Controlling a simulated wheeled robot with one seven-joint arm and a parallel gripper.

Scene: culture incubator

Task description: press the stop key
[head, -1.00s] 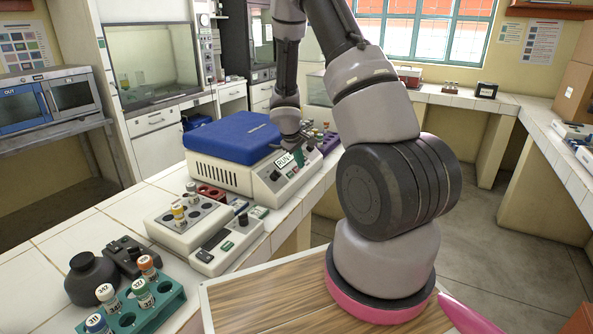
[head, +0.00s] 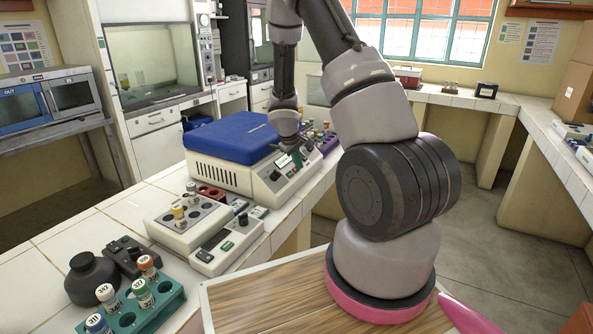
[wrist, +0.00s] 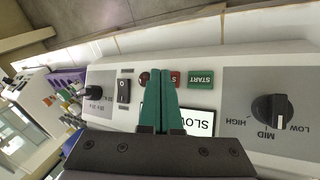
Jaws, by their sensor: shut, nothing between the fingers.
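The machine with a blue lid (head: 235,140) stands on the tiled bench in the head view, its control panel facing me. In the wrist view, a red key (wrist: 175,78), which appears to be the stop key, sits beside the green START key (wrist: 200,79). My gripper's fingers (wrist: 160,76) partly cover the red key. My gripper (head: 298,160) is shut and empty, its teal fingertips at the panel. I cannot tell whether they touch the key. The display (wrist: 199,122) reads upside down as "SLOW", partly covered by the gripper.
The panel also has a LOW-MID-HIGH knob (wrist: 271,112), a black rocker switch (wrist: 123,91) and another knob (wrist: 93,92). A smaller device with vials (head: 190,222) and a teal tube rack (head: 170,297) stand nearer on the bench.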

